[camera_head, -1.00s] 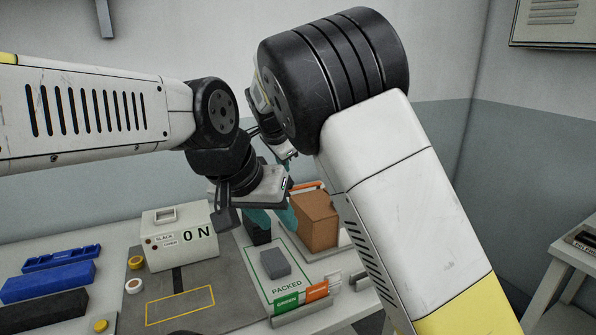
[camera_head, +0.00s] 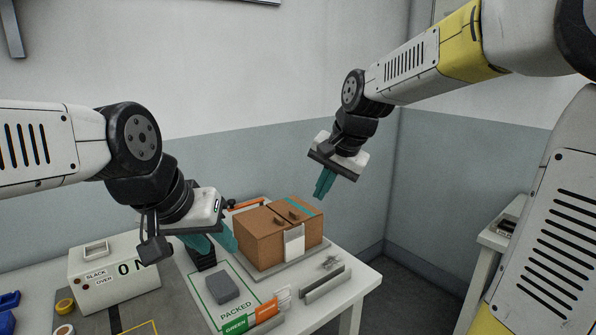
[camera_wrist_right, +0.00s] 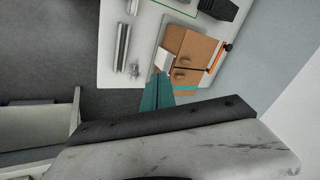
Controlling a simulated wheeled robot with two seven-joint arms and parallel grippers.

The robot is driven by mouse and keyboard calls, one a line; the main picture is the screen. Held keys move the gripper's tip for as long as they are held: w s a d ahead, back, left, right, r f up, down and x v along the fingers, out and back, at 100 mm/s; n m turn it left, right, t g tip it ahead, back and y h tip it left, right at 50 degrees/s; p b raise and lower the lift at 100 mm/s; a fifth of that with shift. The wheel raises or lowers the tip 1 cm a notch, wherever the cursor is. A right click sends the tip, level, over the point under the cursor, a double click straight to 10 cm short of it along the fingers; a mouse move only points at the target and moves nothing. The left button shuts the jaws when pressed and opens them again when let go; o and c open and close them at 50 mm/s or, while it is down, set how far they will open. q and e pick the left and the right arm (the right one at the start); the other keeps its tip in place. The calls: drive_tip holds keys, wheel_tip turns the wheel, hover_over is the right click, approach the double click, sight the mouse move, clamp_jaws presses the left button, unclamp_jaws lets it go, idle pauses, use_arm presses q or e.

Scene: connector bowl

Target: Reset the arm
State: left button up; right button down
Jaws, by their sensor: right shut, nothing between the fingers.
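My right gripper (camera_head: 324,184) hangs in the air above and to the right of the brown carton, its teal fingers together and empty. Its fingers also show in the right wrist view (camera_wrist_right: 157,92), pointing toward the carton's side of the table. My left gripper (camera_head: 210,241) is low over the table, left of the carton, its teal fingers apart. I see nothing held between them, though the wrist hides part of that area. The brown carton (camera_head: 262,243) stands closed on a light tray, with a teal strip on top and a white label on its front; it shows in the right wrist view (camera_wrist_right: 205,48).
A grey block (camera_head: 222,287) lies on the PACKED mat (camera_head: 237,308), with green and orange tags in front. A white box (camera_head: 112,283) stands at left. A metal rail (camera_head: 325,284) lies near the table's right edge. Another table (camera_head: 490,240) stands at far right.

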drive_tip(key=s+d+n+t, duration=0.1)
drive_tip(key=s+d, duration=0.3)
drive_tip(key=s, duration=0.5)
drive_tip(key=s+d+f+n+h, duration=0.1)
drive_tip(key=s+d+n, duration=0.3)
drive_tip(key=s, duration=0.5)
drive_tip(key=shift+s+d+f+t, duration=0.3)
drive_tip(key=shift+d+t, duration=0.1)
drive_tip(key=shift+d, duration=0.1)
drive_tip(key=shift+r, duration=0.1)
